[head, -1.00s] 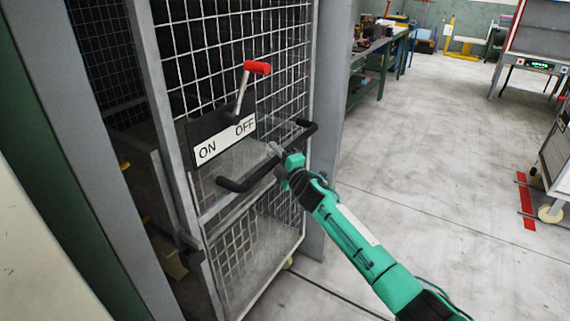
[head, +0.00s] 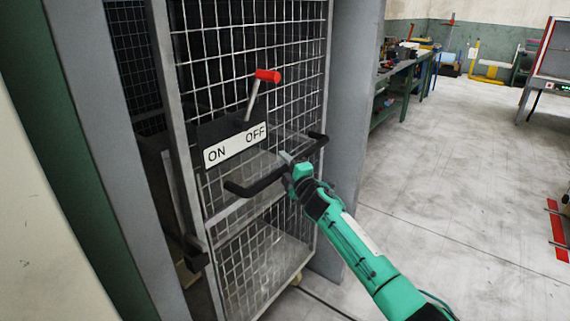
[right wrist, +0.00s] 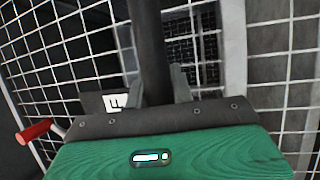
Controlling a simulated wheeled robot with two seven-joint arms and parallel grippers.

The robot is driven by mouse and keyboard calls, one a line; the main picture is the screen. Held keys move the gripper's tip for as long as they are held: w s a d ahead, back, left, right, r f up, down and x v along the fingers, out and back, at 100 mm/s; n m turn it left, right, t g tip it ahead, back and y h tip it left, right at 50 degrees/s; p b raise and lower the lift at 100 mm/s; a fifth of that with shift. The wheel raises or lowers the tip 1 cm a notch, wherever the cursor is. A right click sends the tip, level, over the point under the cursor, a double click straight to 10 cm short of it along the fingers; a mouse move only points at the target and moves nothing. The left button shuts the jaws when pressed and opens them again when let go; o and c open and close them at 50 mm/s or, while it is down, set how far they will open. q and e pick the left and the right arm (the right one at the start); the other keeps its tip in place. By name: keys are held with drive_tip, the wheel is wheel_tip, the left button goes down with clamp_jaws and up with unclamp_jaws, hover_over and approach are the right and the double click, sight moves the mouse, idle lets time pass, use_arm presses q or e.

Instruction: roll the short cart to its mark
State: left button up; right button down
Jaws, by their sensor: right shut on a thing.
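The cart is a wire-mesh cage (head: 290,60) in a grey frame, standing between grey posts at the left of the head view. A black handle bar (head: 258,185) crosses its near face; it also shows upright in the right wrist view (right wrist: 150,45). My right gripper (head: 287,160) is shut on this bar, its fingers (right wrist: 158,88) on either side of it. A lever with a red grip (head: 268,76) rises above an ON/OFF plate (head: 235,146), leaning toward the OFF side. My left gripper is not in view.
Grey posts (head: 355,120) stand close beside the cart. Red floor strips (head: 557,230) lie at the far right. A green workbench (head: 405,85) with tools stands at the back. The concrete floor (head: 450,180) between is open.

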drive_tip(key=c, duration=1.2)
unclamp_jaws()
drive_tip(key=shift+s+d, duration=0.1)
drive_tip(key=shift+s+d+f, duration=0.1)
drive_tip(key=shift+s+d, duration=0.05)
drive_tip(key=shift+s, duration=0.05)
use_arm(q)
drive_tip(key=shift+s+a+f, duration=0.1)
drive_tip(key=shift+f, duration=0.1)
use_arm(e)
drive_tip(key=v, duration=1.3)
drive_tip(key=shift+f, duration=0.15)
